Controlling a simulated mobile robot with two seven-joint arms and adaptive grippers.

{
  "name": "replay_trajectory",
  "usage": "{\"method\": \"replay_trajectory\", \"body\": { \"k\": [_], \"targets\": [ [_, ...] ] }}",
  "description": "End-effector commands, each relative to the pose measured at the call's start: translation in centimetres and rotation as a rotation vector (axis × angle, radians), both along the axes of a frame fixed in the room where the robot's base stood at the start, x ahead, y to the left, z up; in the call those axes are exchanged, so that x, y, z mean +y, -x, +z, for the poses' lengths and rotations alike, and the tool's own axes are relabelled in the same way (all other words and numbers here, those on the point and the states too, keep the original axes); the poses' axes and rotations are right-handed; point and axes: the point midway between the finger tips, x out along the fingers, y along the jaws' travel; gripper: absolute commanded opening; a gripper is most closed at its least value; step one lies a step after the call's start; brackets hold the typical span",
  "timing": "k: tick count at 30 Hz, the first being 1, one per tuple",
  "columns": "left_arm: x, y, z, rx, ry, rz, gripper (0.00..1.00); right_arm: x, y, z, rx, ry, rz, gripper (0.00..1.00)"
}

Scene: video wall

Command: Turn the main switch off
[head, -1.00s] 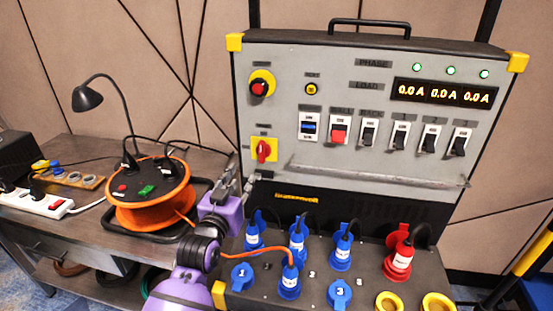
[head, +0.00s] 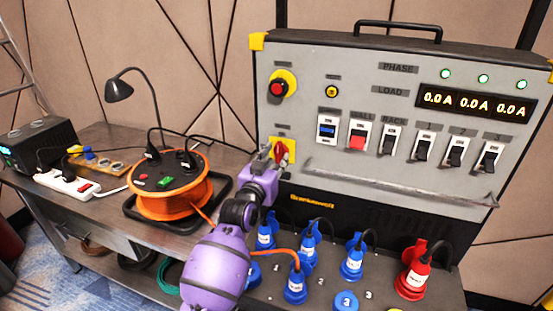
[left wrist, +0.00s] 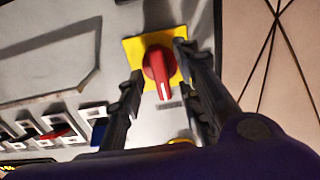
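The main switch is a red rotary knob (head: 281,152) on a yellow plate (head: 291,143) at the left of the grey panel. In the left wrist view, the red knob (left wrist: 159,70) has a white mark at its lower end, and the yellow plate (left wrist: 130,48) shows around it. My left gripper (head: 269,154) is at the knob in the head view and partly covers it and its plate. In the left wrist view the fingers of my left gripper (left wrist: 158,59) are apart, one on each side of the knob, with gaps visible. My right gripper is not in view.
A red button on a yellow ring (head: 279,88) sits above the knob. Several rocker switches (head: 357,138) are to its right, above a protruding rail (head: 400,183). Blue and red plugs (head: 415,270) stand below. An orange cable reel (head: 173,190) is on the table to the left.

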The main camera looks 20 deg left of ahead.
Motion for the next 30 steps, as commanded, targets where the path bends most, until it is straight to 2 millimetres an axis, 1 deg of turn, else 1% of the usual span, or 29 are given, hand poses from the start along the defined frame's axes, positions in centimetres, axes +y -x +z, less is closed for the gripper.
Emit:
{"method": "replay_trajectory", "body": {
  "k": [3,10,11,15,18,25,30],
  "targets": [
    [0.02,-0.58,-0.02,0.000,-0.001,0.001,0.32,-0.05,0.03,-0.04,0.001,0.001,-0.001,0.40],
    [0.02,-0.63,0.00,0.000,0.000,0.001,0.32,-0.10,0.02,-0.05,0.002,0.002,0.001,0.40],
    [0.01,-0.63,-0.01,0.000,0.000,0.001,0.29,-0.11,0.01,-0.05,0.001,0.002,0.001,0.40],
    [0.01,-0.62,-0.01,0.000,0.000,0.001,0.11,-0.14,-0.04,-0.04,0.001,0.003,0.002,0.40],
    [0.01,-0.61,-0.01,0.000,0.000,0.001,0.00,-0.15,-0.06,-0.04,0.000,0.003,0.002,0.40],
    [0.00,-0.60,0.00,0.000,0.005,0.001,0.00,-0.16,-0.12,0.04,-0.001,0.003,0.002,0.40],
    [0.01,-0.60,0.11,0.000,0.043,0.001,0.00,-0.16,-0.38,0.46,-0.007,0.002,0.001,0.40]
  ]
}}
